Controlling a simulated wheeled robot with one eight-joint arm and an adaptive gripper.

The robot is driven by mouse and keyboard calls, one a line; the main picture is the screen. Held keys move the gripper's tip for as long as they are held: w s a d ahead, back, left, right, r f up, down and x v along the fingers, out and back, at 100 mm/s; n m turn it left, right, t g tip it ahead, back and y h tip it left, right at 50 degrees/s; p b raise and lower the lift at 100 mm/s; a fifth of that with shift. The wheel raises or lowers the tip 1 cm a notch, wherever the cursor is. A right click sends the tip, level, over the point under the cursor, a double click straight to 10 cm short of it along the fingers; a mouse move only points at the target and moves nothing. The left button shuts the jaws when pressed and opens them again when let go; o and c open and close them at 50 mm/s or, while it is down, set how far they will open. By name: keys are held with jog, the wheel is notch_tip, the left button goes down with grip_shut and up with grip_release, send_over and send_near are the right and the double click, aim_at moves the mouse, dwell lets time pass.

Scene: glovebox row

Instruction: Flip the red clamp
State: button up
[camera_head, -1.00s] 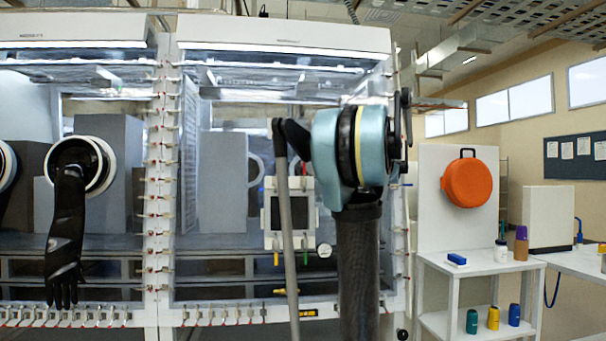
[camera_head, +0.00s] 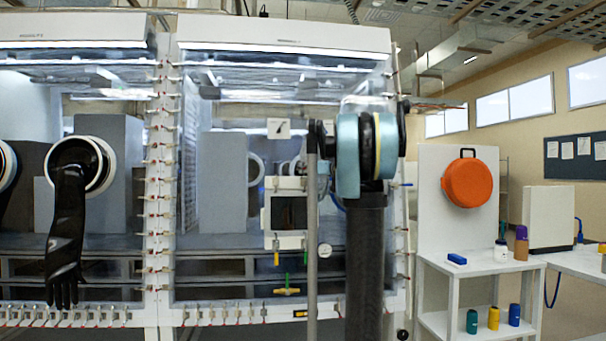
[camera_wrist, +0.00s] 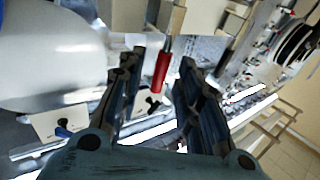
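The red clamp (camera_wrist: 162,72) shows in the wrist view as a red handle on a pale metal stem, hanging from a light-coloured block. My gripper (camera_wrist: 158,68) is open, with one dark finger on each side of the handle. I see gaps between handle and fingers; whether the handle lies fully between the tips or slightly beyond them, I cannot tell. In the head view, my arm hides the gripper and the red clamp, in front of the right glovebox window near a white-framed panel (camera_head: 285,241).
A yellow handle (camera_head: 277,258) and a green-and-yellow one (camera_head: 286,291) sit below the panel. Many small clamps line the glovebox frame (camera_head: 158,200). A black glove (camera_head: 66,240) hangs at left. A white shelf (camera_head: 482,266) with bottles stands at right.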

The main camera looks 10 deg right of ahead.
aim_at(304, 175)
jog(key=shift+x, duration=1.6)
grip_shut()
